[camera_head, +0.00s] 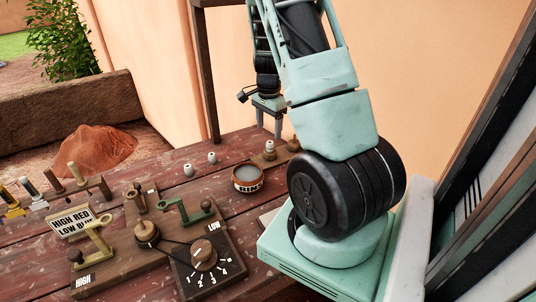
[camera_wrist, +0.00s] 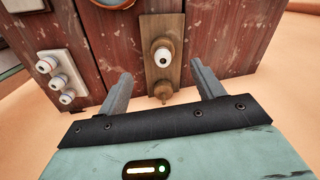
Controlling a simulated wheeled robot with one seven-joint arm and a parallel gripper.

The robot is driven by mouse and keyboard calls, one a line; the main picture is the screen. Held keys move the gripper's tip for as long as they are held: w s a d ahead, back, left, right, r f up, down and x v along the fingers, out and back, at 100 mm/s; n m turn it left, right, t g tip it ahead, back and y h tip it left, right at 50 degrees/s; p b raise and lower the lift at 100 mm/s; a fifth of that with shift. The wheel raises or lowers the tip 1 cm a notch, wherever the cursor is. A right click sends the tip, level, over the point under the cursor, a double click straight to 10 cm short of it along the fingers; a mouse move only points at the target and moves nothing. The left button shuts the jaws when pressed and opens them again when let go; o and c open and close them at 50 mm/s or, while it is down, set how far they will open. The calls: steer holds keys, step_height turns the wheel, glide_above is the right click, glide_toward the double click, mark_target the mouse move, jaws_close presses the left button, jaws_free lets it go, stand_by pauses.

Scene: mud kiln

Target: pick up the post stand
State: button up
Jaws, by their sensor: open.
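A small wooden board with a white ringed post and a brown knob, which looks like the post stand (camera_head: 275,157), lies on the table near its far edge. It also shows in the wrist view (camera_wrist: 174,28), upper middle. My gripper (camera_head: 268,130) points down just above and behind it in the head view. In the wrist view the gripper (camera_wrist: 160,76) is open, with its fingers apart on either side of the board's lower end, where the brown knob is. Nothing is held. I cannot tell the exact height gap.
A round bowl (camera_head: 247,185) stands left of the board. Two small white posts (camera_head: 188,170) stand farther left. A dial panel (camera_head: 205,260) and lever board (camera_head: 110,255) fill the near table. A white plate with white knobs (camera_wrist: 60,70) lies beside the board. A wall rises behind.

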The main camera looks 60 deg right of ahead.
mark_target(270, 143)
step_height(270, 143, down, 4)
steer(key=shift+f, duration=0.1)
steer(key=shift+d+f+p, duration=0.25)
steer(key=shift+f+p, duration=0.05)
steer(key=shift+f, duration=1)
steer(key=shift+d+f+p, duration=0.2)
steer(key=shift+f+p, duration=0.1)
steer(key=shift+f, duration=1)
steer(key=c, duration=1)
